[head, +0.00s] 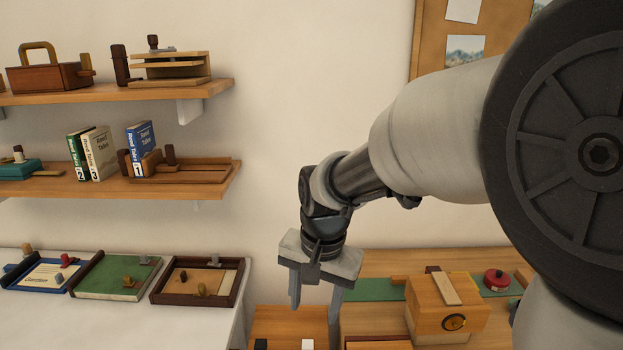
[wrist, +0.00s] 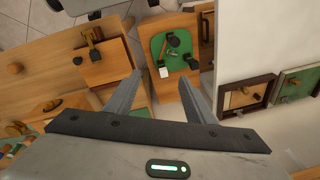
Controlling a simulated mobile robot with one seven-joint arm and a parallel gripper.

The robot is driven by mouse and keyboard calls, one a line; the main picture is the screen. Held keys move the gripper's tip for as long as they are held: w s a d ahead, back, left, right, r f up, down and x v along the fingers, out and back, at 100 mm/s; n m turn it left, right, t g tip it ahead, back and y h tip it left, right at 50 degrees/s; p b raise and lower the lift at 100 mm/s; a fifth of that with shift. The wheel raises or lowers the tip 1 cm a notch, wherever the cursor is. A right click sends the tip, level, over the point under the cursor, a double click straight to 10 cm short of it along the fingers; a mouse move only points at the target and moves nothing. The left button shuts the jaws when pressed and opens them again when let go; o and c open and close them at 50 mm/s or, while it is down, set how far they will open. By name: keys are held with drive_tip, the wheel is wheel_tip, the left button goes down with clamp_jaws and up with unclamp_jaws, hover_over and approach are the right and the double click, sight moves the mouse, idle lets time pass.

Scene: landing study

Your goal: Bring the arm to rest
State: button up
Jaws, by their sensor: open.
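My gripper (head: 315,300) hangs at the end of my arm, pointing down, right of the middle gap between the white table and the wooden desk in the head view. Its two fingers are apart with nothing seen between them. In the wrist view the gripper (wrist: 165,95) also shows open, its fingers spread above wooden furniture. My arm reaches in from the right side of the head view, bent downward at the wrist. The fingertips are seen in front of wooden surfaces; their height above these is hard to tell.
A wooden desk (head: 380,262) carries a wooden box (head: 425,318) and a red round object (head: 496,280). A white table (head: 125,315) at left bears several trays. Two wall shelves (head: 120,95) hold books and wooden items. The wall between shelves and arm is clear.

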drive_tip(key=s+d+r+n+t, duration=0.4)
drive_tip(key=s+d+r, duration=0.5)
drive_tip(key=s+d, duration=0.45)
wheel_tip(320, 180, up, 14)
drive_tip(key=s+p, duration=0.1)
drive_tip(key=p, duration=1.3)
drive_tip(key=shift+r+h, duration=0.15)
drive_tip(key=shift+h, duration=0.25)
